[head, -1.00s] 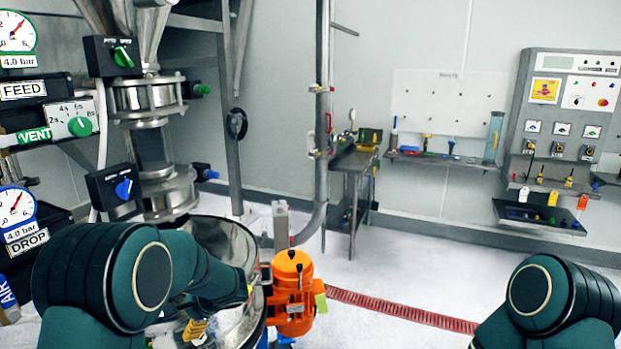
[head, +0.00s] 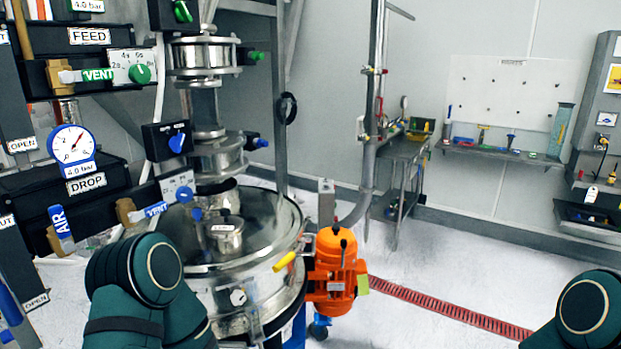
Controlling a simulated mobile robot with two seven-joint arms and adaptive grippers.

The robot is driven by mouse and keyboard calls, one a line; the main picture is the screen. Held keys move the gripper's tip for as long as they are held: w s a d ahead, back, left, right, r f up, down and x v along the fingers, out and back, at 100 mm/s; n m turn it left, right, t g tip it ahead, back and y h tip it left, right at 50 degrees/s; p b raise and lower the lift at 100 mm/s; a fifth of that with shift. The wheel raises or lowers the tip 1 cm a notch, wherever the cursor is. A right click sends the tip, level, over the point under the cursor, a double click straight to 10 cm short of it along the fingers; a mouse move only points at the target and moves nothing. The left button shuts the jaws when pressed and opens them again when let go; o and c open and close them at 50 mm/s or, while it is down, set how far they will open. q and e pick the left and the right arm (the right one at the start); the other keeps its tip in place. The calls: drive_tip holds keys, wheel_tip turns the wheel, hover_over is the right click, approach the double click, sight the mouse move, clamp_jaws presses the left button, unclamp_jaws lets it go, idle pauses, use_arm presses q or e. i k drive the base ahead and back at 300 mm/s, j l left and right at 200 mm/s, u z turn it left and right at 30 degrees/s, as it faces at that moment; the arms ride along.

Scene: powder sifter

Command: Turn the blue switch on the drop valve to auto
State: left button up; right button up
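The blue switch (head: 177,142) sits on a black box (head: 160,150) beside the lower valve body (head: 218,158) of the steel column. Its handle is tilted, and the box's labels are too small to read. A second blue knob (head: 184,194) is on a white dial plate lower down, near the blue VENT tag and the DROP label (head: 87,184). My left arm shows at the lower left, below these controls, but its gripper is not visible. Only a teal joint of my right arm shows at the lower right; that gripper is not visible either.
A steel sifter (head: 250,250) with a yellow handle stands below the valve. An orange motor (head: 335,270) is on its right. The FEED controls (head: 90,36) with green knobs are above. A steel upright (head: 372,110) stands behind. The floor to the right is clear.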

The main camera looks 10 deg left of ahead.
sight(176, 142)
drive_tip(key=u, duration=1.35)
